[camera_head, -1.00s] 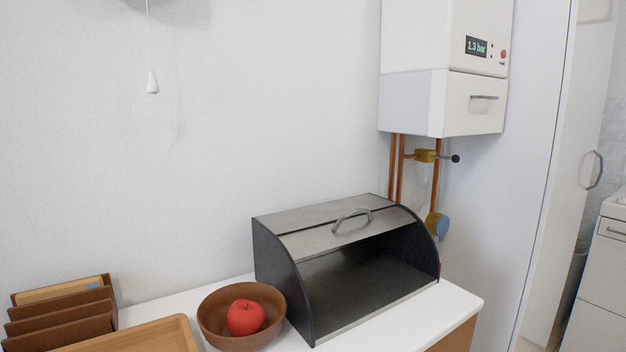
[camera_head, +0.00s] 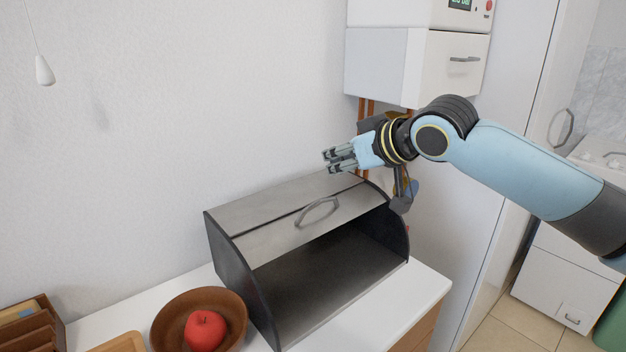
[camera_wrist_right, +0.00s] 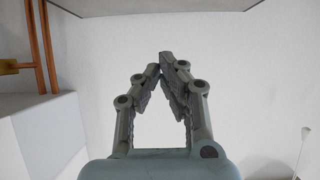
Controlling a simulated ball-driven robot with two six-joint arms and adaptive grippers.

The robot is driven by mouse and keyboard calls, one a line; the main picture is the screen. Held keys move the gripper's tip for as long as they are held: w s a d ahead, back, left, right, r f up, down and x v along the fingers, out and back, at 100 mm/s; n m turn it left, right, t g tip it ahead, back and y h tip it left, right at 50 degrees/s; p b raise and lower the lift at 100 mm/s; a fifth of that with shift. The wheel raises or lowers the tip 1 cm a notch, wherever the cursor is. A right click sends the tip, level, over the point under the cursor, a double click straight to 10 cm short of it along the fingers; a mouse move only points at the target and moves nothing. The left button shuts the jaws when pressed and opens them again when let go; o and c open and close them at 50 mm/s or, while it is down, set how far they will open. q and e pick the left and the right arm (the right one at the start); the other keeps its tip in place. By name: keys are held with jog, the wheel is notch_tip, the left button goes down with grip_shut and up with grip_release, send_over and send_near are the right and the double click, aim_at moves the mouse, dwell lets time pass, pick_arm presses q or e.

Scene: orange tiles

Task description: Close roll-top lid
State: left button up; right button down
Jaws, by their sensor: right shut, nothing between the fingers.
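The bread box (camera_head: 232,268) stands on the white counter with its front open. Its grey roll-top lid (camera_head: 281,239) is rolled up near the top, and the curved handle (camera_head: 317,212) sits on the lid's front part. My right gripper (camera_head: 328,161) is above and behind the handle, near the top back of the box, pointing left. It is apart from the handle. In the right wrist view its fingers (camera_wrist_right: 160,62) come together at the tips with nothing between them. My left gripper is not in view.
A brown bowl (camera_head: 164,325) with a red apple (camera_head: 205,330) stands close to the left of the box. A wooden letter rack (camera_head: 33,335) is at far left. A white boiler (camera_head: 390,62) with copper pipes hangs behind my right arm. The box's interior is empty.

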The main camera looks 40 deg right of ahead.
send_over(319, 213)
jog(key=w, duration=0.2)
notch_tip(319, 213, down, 4)
jog(key=shift+a+r, duration=0.1)
jog(key=shift+r, duration=0.1)
jog(key=shift+s+f+p, duration=0.8)
jog(key=shift+s+f, duration=0.25)
jog(key=shift+f, duration=0.1)
jog(key=shift+s+d+f, duration=0.2)
jog(key=shift+s+f, duration=0.1)
jog(key=shift+s, duration=0.1)
jog(key=shift+w+f, duration=0.1)
